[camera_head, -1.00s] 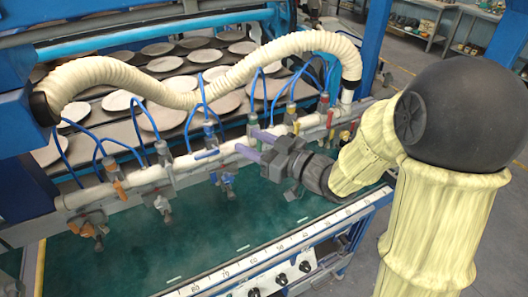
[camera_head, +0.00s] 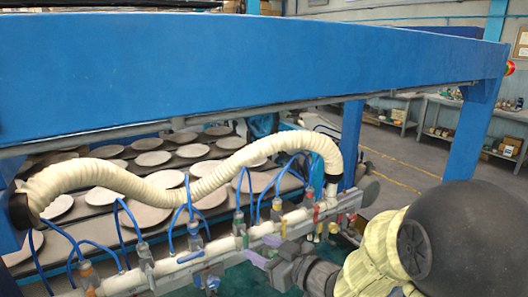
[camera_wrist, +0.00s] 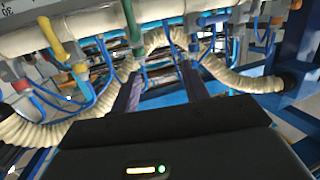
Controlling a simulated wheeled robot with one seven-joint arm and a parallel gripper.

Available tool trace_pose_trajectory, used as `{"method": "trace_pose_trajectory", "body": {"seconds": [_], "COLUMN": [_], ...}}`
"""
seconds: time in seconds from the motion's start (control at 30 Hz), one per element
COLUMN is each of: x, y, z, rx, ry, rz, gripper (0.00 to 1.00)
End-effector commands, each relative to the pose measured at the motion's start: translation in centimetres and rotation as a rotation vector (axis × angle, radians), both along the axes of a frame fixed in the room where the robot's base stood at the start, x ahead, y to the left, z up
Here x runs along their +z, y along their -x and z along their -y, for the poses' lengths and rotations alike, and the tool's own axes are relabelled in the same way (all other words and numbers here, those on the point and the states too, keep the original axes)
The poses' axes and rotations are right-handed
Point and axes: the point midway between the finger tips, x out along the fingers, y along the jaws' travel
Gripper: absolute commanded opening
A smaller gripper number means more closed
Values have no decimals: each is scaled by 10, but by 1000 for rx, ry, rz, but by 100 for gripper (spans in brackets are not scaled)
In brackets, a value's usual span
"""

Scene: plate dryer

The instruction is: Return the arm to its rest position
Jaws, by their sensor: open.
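My gripper (camera_head: 262,250) is in the lower right of the head view, at the end of my yellow-sleeved arm. Its two purple fingers are apart, with nothing between them. They point left toward the cream manifold pipe (camera_head: 186,262) and overlap it in the picture; I cannot tell whether they touch it. In the wrist view, the open fingers (camera_wrist: 160,72) point up at the pipe, valves and blue tubes. The lower part of my arm is cut off by the head view's bottom edge.
A blue beam (camera_head: 240,65) spans the plate dryer. A ribbed cream hose (camera_head: 160,188) arches above the manifold's blue tubes. Round plates (camera_head: 153,158) lie on racks behind. A blue post (camera_head: 473,125) stands at the right, with open floor (camera_head: 400,170) and shelves beyond.

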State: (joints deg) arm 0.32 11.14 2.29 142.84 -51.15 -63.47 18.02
Motion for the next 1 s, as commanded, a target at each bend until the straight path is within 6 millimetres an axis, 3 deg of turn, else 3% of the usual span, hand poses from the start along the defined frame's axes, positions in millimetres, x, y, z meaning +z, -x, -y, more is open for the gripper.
{"method": "trace_pose_trajectory", "body": {"seconds": [0.17, 0.37, 0.57, 0.7, 0.9, 1.0], "x": [-31, -66, -97, -115, -128, -130], "y": [-15, -6, 31, 68, 120, 132], "z": [45, 98, 139, 155, 158, 157], "rx": [-236, -461, -629, -705, -741, -741], "ry": [156, 299, 401, 442, 460, 461], "rz": [-129, -333, -593, -802, -1064, -1122], "gripper": [46, 46, 46, 46, 46, 46]}}
